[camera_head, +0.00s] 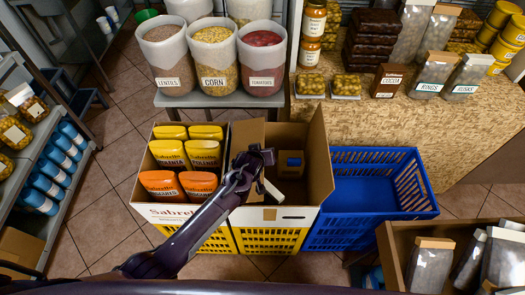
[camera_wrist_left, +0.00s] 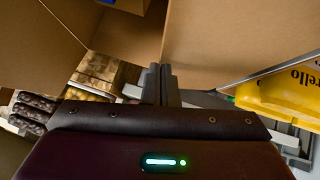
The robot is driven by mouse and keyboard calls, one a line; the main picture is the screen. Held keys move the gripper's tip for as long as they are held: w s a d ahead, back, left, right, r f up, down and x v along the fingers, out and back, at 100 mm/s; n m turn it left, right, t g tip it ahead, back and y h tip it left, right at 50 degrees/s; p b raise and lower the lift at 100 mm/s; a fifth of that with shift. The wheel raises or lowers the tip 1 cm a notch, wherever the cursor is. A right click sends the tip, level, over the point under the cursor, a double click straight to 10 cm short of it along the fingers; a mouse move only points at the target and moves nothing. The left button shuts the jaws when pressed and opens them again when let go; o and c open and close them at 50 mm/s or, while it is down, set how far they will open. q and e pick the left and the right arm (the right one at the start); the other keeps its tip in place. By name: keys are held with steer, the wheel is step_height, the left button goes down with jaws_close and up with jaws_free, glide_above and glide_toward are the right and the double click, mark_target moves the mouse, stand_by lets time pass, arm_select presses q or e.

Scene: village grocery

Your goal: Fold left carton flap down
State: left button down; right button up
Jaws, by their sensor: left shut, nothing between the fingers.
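The open brown carton (camera_head: 318,160) stands in the middle of the head view, with a small dark blue and tan box (camera_head: 291,163) inside. Its left flap (camera_head: 246,136) stands up along the side facing the polenta carton. My left gripper (camera_head: 264,186) is shut and empty over the left part of the carton, beside that flap. In the left wrist view, the closed fingers (camera_wrist_left: 160,84) are at the edge of a broad cardboard panel (camera_wrist_left: 232,38), seemingly the left flap. I cannot tell whether they touch it. My arm hides part of the flap's lower end. My right gripper is not in view.
Left of the carton is a box of yellow and orange Sabrelle bags (camera_head: 172,154). A blue crate (camera_head: 370,183) stands to the right. Tubs of lentils, corn and tomatoes (camera_head: 212,58) stand behind on a bench. A wooden box (camera_head: 400,250) is at front right.

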arm_select(q)
steer(key=shift+d+f+y, duration=0.2)
steer(key=shift+f+y, duration=0.2)
steer(key=shift+f, duration=0.2)
steer(key=shift+f+m+b, duration=0.25)
steer(key=shift+m+b, duration=0.05)
steer(key=shift+b, duration=0.2)
steer(key=shift+f+y, duration=0.3)
steer(key=shift+d+f+b, duration=0.2)
steer(key=shift+f+b, duration=0.1)
steer(key=shift+b, duration=0.15)
steer(key=shift+f, duration=0.15)
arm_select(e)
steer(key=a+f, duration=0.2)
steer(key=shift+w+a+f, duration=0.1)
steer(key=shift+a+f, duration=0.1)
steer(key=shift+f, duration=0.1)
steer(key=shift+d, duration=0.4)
arm_select(q)
steer(key=shift+s+f, duration=0.1)
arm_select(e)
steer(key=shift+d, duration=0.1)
